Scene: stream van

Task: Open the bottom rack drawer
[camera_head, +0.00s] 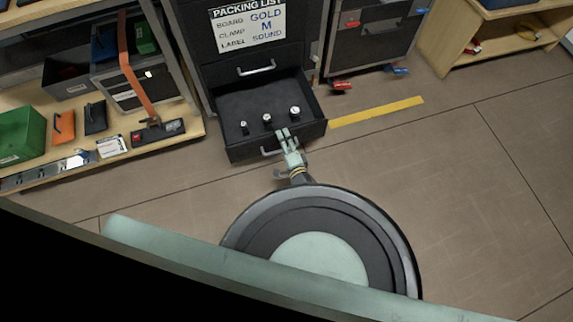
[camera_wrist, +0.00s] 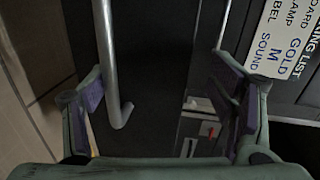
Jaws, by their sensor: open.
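The bottom rack drawer (camera_head: 320,128) is black and stands pulled out from the rack, its inside open to view. Three small metal-topped pieces (camera_head: 267,118) stand in it. Its silver bar handle (camera_head: 270,152) is on the front face, partly hidden by my gripper (camera_head: 284,134). My gripper is at the drawer front, just right of the handle's middle. In the wrist view, the handle (camera_wrist: 108,65) shows between the spread fingers, nearer the left one. The fingers are open, and I cannot tell whether either touches the bar.
A closed drawer with a silver handle (camera_head: 256,68) and a packing list sign (camera_head: 247,24) are above. A shelf (camera_head: 150,137) with a green bin (camera_head: 22,136) and tools is at left. Yellow floor tape (camera_head: 376,111) lies right of the drawer. The floor at right is clear.

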